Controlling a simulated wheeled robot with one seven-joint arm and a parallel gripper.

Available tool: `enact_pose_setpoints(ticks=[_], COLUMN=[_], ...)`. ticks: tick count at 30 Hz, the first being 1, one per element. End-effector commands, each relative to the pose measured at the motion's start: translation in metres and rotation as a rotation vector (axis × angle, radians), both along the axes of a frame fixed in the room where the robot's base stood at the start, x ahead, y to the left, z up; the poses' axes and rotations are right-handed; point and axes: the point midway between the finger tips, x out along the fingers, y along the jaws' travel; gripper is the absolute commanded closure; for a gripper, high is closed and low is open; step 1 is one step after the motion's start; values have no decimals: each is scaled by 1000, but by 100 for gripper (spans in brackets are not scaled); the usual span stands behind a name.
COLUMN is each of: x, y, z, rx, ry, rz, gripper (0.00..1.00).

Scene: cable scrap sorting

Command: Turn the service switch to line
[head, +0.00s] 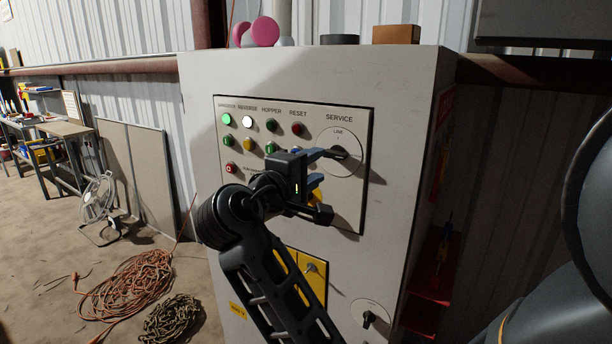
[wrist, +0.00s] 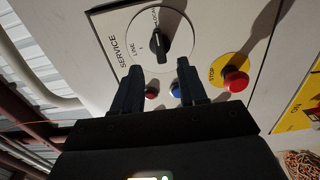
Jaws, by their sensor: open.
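The service switch (head: 341,153) is a black rotary knob on a round pale plate at the upper right of the cabinet's panel, under the word SERVICE. In the head view a LINE mark sits at the plate's top. In the wrist view the knob (wrist: 162,42) stands just beyond my fingers, with LINE at its left and another label I cannot read fully near its top. The knob does not clearly point at LINE. My gripper (head: 326,168) is open in front of the panel. In the wrist view its fingertips (wrist: 159,68) are apart, short of the knob, with nothing between them.
A red STOP button (wrist: 236,80) on a yellow disc lies close to the right finger. Red and blue buttons show behind the fingers. Lower on the cabinet (head: 215,80) are a yellow switch panel (head: 313,268) and another knob (head: 368,318). Orange cable (head: 130,285) lies coiled on the floor.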

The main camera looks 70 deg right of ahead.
Motion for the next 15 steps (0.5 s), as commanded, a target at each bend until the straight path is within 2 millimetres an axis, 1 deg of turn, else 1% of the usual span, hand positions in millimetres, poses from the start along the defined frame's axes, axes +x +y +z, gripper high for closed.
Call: enact_pose_setpoints(ticks=[1,15], x=[-2,-12], y=[-5,-46], z=[-1,1], rx=[-1,1], ry=[-2,1], rz=[-4,-2], gripper=[58,58])
